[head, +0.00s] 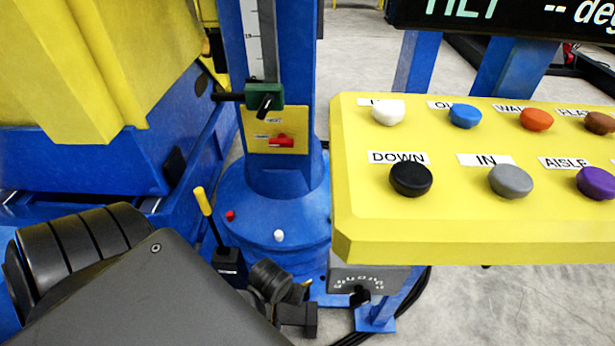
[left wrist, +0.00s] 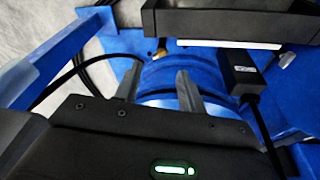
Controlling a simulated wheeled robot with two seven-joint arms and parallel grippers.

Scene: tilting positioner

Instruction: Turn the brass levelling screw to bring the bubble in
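The brass levelling screw (left wrist: 159,54) shows as a small brass piece at the upper middle of the left wrist view, low on the blue machine base. A bit of brass (head: 299,291) also shows in the head view, mostly hidden by my left gripper. My left gripper (left wrist: 158,72) is open, its two grey fingers apart and pointing towards the screw, with nothing visible between them. I cannot tell whether a fingertip touches the screw. No bubble can be made out in either view. My right gripper is not in view.
A yellow button panel (head: 440,222) fills the right of the head view. A blue column (head: 285,180) stands behind my left gripper. A yellow-handled lever (head: 204,203) rises beside it. Black cables run along the floor.

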